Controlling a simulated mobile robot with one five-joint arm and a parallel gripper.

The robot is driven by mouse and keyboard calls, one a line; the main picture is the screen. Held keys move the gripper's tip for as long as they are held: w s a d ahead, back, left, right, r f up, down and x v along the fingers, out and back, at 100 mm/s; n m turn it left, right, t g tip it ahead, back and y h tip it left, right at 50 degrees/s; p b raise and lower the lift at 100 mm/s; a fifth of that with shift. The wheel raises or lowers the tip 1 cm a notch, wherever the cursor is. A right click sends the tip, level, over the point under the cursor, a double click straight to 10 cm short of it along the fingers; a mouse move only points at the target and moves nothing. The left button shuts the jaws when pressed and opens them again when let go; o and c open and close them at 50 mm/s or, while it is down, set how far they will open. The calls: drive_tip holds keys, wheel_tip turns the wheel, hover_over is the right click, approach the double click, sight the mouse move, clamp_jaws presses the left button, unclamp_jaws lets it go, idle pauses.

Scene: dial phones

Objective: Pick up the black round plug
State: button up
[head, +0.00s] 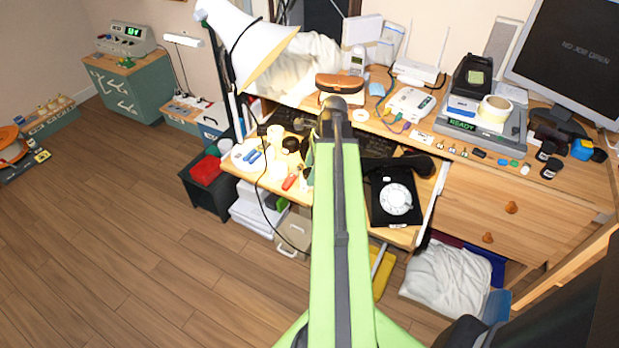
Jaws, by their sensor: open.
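Several tiny parts lie in a row on the right side of the desk. A small dark piece (479,154) among them may be the black round plug, but it is too small to be sure. My green arm rises from the bottom centre, and my gripper (335,106) is at its far end, over the middle of the desk. The gripper is left of the row and apart from it. Its fingers are hard to make out, and I see nothing held in it.
A grey tray (512,135) with a tape roll stands behind the row; dark jars (546,151) stand to its right. A black dial phone (395,198) sits on the lower shelf, right of my arm. A lamp (258,60) overhangs the left.

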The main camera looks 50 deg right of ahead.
drive_tip(key=c, duration=1.3)
drive_tip(key=shift+r+p, duration=0.55)
drive_tip(key=shift+r, duration=0.05)
wheel_tip(320, 180, up, 4)
drive_tip(key=p, duration=0.4)
drive_tip(key=s+d+r+p, duration=0.2)
drive_tip(key=s, duration=0.1)
drive_tip(key=s+d+r+p, duration=0.2)
drive_tip(key=s+d, duration=0.1)
drive_tip(key=s+d+r+p, duration=0.2)
drive_tip(key=s, duration=0.1)
drive_tip(key=shift+s+d, duration=0.1)
drive_tip(key=shift+d, duration=0.05)
